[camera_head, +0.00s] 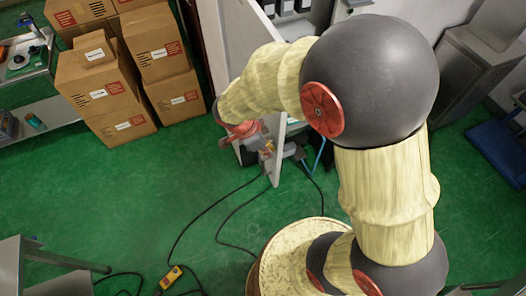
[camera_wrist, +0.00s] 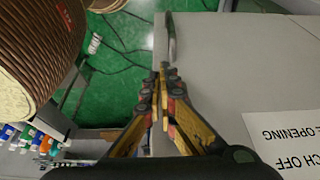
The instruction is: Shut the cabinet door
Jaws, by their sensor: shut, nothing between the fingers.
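The cabinet door (camera_head: 240,42) is a pale grey panel standing ajar at the top centre of the head view, partly hidden by my arm. In the wrist view the grey panel (camera_wrist: 225,75) fills the right side, with a handle (camera_wrist: 171,38) near its left edge and a white warning label (camera_wrist: 290,140), upside down. My gripper (camera_wrist: 163,78) is shut and empty. Its fingertips are at the panel's left edge, just below the handle in the picture; whether they touch it I cannot tell. In the head view the gripper (camera_head: 268,152) is low by the door's edge.
Stacked cardboard boxes (camera_head: 120,75) stand on the left beside a workbench (camera_head: 48,115). Black cables and a yellow pendant (camera_head: 171,277) lie on the green floor. A grey metal unit (camera_head: 475,65) stands at right. Green floor at left centre is mostly clear.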

